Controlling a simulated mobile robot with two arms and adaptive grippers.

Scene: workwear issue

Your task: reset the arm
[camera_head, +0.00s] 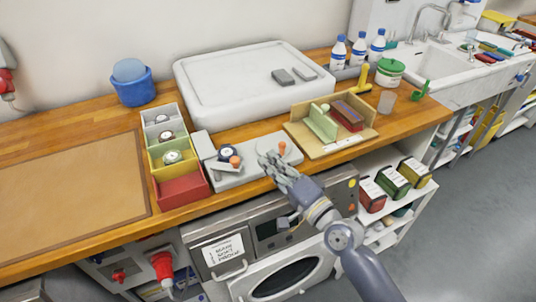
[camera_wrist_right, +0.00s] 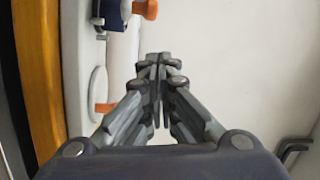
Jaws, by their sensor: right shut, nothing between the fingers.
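My right gripper (camera_head: 268,160) reaches in from the lower right in the head view. Its fingertips overlap the grey fixture (camera_head: 233,179) at the front of the wooden counter. In the right wrist view the gripper (camera_wrist_right: 159,62) has its fingers together and empty. My left gripper is not in view.
A compartment box (camera_head: 182,189) stands left of the fixture, a wooden tray (camera_head: 310,150) right of it. A white tray (camera_head: 205,100) lies behind. Bottles (camera_head: 338,54) and a blue bucket (camera_head: 133,91) stand farther back. A machine (camera_head: 262,232) is below the counter.

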